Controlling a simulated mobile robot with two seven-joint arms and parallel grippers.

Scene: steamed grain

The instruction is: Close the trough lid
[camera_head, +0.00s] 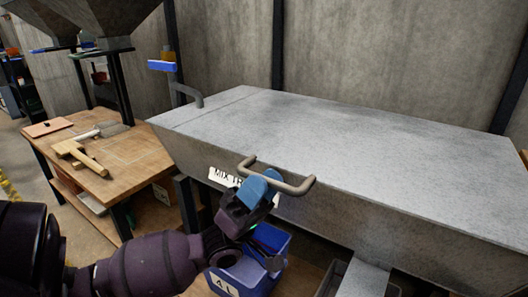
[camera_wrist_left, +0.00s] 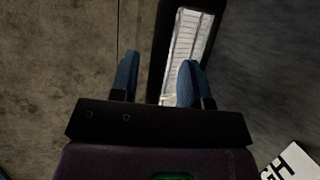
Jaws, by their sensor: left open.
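The grey metal trough (camera_head: 240,180) fills the right of the head view, with a "MIX TR..." label on its front. Its flat lid (camera_head: 330,130) lies level over the top, with no visible gap. A bent bar handle (camera_head: 303,186) sticks out at the lid's front edge. My left gripper (camera_head: 262,185) is open with blue fingers, at the handle's left part, overlapping it in the picture; contact cannot be told. In the left wrist view the fingers (camera_wrist_left: 158,74) are apart with nothing gripped between them. Part of the label (camera_wrist_left: 292,164) shows there. My right gripper is not in view.
A wooden table (camera_head: 135,160) with a wooden tool (camera_head: 78,155) and a scraper-like tool stands left of the trough. A blue bin (camera_head: 245,275) sits below my left gripper. Hoppers (camera_head: 115,20) stand at the back left, and a concrete wall is behind the trough.

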